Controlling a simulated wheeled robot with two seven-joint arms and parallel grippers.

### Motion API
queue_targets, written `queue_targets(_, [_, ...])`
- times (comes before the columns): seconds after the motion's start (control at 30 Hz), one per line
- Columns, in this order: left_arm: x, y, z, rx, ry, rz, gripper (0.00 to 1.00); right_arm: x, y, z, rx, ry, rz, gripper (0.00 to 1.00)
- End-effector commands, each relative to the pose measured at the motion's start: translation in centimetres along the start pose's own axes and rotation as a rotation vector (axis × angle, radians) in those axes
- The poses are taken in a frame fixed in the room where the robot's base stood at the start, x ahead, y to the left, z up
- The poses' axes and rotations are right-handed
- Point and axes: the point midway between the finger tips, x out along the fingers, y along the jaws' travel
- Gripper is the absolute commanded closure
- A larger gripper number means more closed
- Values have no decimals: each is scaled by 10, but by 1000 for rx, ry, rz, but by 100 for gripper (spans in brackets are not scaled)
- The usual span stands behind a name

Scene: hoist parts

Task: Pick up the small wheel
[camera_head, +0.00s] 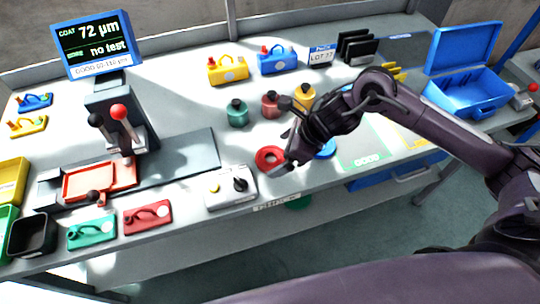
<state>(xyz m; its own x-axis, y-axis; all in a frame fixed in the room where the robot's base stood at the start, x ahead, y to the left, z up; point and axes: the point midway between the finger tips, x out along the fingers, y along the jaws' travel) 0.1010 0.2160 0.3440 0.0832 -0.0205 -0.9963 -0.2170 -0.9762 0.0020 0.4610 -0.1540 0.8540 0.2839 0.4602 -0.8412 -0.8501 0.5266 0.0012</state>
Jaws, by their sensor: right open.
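A red ring-shaped wheel (268,158) lies flat on the grey table near its front edge. A blue round part (326,148), also wheel-like, lies to its right, partly hidden behind my right arm. Which of the two is the small wheel I cannot tell. My right gripper (284,165) reaches in from the right, low over the table at the right side of the red wheel. It is open and I see nothing held in it. Whether it touches the red wheel is unclear. My left gripper is out of view.
Green, red and orange knobbed pots (237,112) stand behind the wheels. A white switch box (230,188) sits left of the red wheel. A gauge with a screen (98,45) stands at the left. An open blue case (466,85) is at the right.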

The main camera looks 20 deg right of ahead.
Motion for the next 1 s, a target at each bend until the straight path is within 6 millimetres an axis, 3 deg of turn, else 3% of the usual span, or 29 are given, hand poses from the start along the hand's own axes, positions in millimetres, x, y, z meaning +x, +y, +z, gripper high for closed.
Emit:
queue_targets(0.2, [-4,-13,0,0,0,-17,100,24,0,0,0,0,1,2])
queue_targets(0.43, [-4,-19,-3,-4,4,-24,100,25,-1,0,-1,0,-1,2])
queue_targets(0.93, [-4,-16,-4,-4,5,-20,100,25,-1,0,0,0,-1,66])
queue_targets(1.0, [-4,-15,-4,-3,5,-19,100,24,-2,1,-1,-4,-3,68])
